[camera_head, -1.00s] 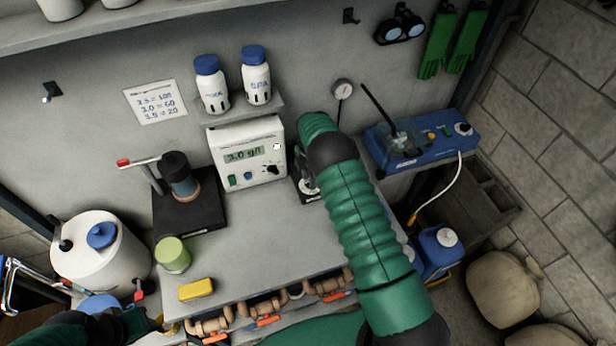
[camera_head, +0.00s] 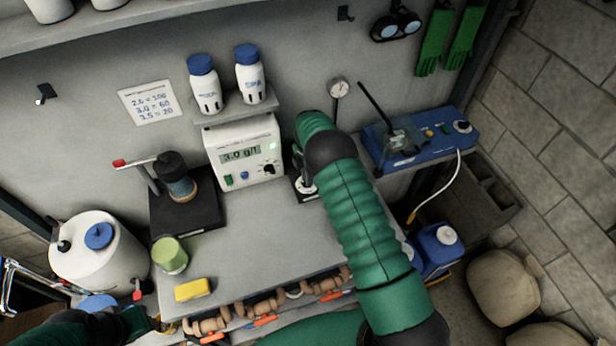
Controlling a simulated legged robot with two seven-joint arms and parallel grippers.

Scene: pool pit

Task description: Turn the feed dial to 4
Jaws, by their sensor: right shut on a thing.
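My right arm reaches over the bench from the lower right. My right gripper (camera_head: 299,162) is dark and small, mostly hidden by its own arm, above a small black unit with a pale round face (camera_head: 306,187) just right of the white meter. It appears shut on the feed dial there; the arm hides the dial's setting. The white meter (camera_head: 244,152) reads about 3.0 g/l and has a black knob and a lit green lamp. My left gripper (camera_head: 160,324) is low at the bench's front left, its fingers unclear.
A black stand (camera_head: 188,213) with a red-tipped lever, a green cup (camera_head: 170,256) and a yellow block (camera_head: 193,290) stand left. Two blue-capped bottles (camera_head: 204,84) sit on a shelf above the meter. A blue device (camera_head: 420,138) is at right. The bench middle is clear.

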